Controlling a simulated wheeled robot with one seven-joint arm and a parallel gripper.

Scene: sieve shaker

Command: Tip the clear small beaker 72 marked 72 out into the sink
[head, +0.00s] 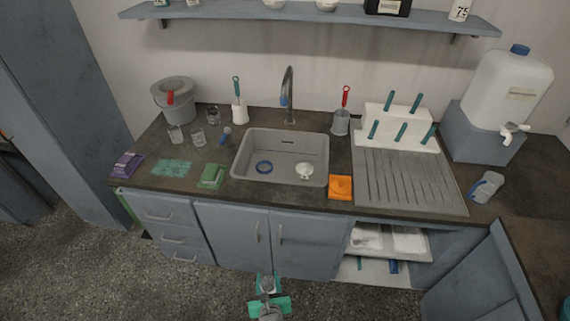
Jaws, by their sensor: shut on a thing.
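The sink (280,178) is a grey basin set in the dark counter. My gripper (268,284), with teal parts, is low at the bottom centre, in front of the cabinets and away from the sink. It is shut on a small greyish thing, too small and partly hidden to name surely. Clear small beakers stand on the counter left of the sink: one in front (176,135), one beside it (198,138), one behind (213,115). I cannot read a 72 on any.
A tall faucet (289,92) rises behind the sink. A grey bucket (173,100) stands at the back left. A ribbed drainboard (410,182) and white water container (508,90) are at right.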

